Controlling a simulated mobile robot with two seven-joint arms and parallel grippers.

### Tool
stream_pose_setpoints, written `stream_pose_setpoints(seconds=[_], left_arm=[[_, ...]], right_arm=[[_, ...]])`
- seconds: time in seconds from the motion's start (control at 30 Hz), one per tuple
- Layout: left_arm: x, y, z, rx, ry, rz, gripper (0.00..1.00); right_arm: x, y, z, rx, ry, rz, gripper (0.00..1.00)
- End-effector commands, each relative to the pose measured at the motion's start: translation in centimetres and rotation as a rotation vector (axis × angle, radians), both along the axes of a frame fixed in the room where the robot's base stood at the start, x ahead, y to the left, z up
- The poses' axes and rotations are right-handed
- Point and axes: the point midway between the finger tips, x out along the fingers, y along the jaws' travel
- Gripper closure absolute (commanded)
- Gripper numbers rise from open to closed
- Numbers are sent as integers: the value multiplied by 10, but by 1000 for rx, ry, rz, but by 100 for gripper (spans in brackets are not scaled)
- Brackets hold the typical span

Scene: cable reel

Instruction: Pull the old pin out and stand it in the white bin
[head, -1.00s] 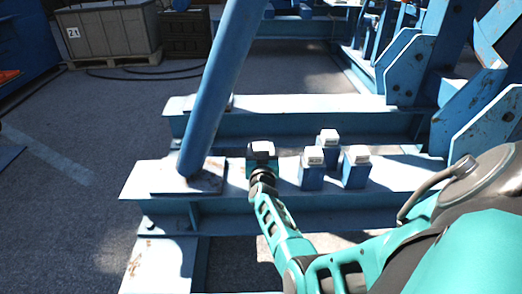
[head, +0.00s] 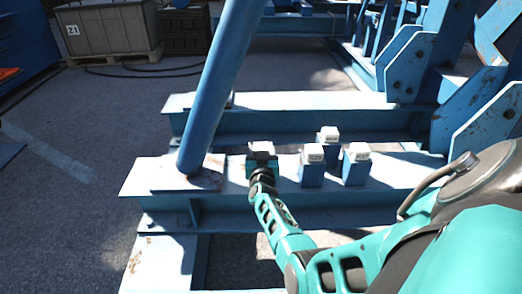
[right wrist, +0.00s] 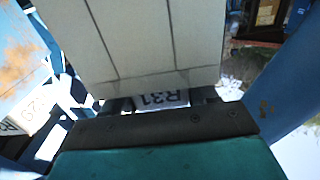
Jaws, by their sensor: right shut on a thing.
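My right gripper (head: 262,167) comes in from the lower right, at the leftmost white-topped blue block (head: 262,149) on the near blue beam. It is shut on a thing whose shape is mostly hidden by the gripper. In the right wrist view a white label reading R31 (right wrist: 160,99), upside down, shows just beyond my dark gripper edge. A pale grey panelled surface (right wrist: 145,45) fills the top middle there; I cannot tell what it belongs to. I cannot make out the old pin or a white bin for certain. My left gripper is not in view.
Three more blue blocks with white labelled tops, (head: 312,168), (head: 328,137) and (head: 356,165), stand just right of my gripper. A slanted blue post (head: 212,95) rises at left. A grey crate (head: 108,30) stands at the back left. The left floor is mostly clear.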

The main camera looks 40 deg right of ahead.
Motion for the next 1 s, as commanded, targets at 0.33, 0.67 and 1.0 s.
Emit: stream_pose_setpoints(seconds=[0.33, 0.67, 1.0], left_arm=[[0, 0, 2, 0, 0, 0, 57], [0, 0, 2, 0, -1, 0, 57], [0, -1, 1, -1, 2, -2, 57]], right_arm=[[0, -2, 3, -2, -4, -2, 92], [0, -1, 1, -1, -2, -1, 13], [-1, 0, -1, 2, 2, 0, 13]])
